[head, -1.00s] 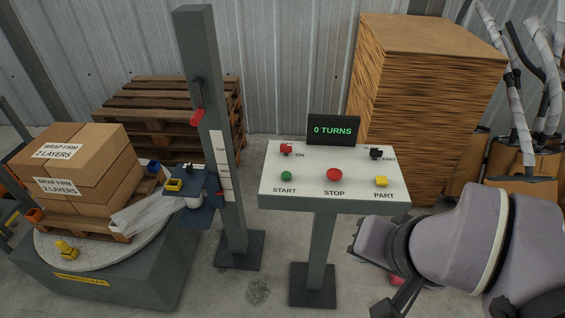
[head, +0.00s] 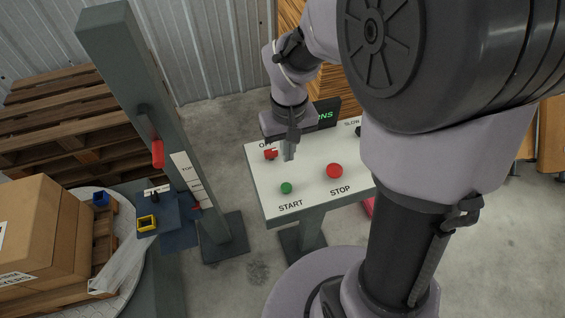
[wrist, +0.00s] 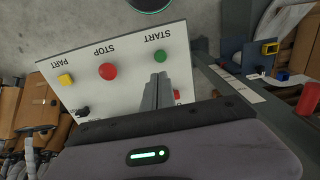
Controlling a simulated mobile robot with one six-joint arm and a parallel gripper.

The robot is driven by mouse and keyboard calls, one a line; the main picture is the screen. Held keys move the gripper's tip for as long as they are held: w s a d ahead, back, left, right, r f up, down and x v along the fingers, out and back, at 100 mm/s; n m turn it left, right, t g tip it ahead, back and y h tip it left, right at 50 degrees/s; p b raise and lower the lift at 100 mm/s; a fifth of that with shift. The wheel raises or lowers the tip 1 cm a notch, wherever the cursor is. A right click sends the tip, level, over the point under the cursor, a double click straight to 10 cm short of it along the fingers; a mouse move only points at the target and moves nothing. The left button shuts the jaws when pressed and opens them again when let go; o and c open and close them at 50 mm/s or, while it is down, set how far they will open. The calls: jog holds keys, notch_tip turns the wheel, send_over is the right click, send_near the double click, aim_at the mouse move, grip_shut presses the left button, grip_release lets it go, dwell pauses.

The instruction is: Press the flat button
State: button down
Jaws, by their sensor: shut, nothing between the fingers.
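The white control panel (head: 315,178) has a round green button (head: 286,188) marked START and a round red button (head: 334,170) marked STOP. In the head view my arm hides the yellow one. My gripper (head: 289,154) is shut and empty, pointing down over the back left of the panel. It is just right of the red switch (head: 270,154) and behind the green button. Its shut fingers (wrist: 158,80) appear apart from the buttons.
A display (head: 327,113) stands behind the panel, partly hidden by my gripper. A black switch (wrist: 82,112) sits at the panel's other back corner. Left of the panel stand a grey post (head: 165,125) with a red handle (head: 158,153) and a turntable with boxes (head: 40,240).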

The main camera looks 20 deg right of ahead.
aim_at(286, 186)
notch_tip(286, 186, down, 14)
jog(key=b, duration=0.4)
jog(key=shift+w+r+b, duration=0.1)
jog(key=shift+r+b, duration=0.05)
jog(key=shift+b, duration=0.2)
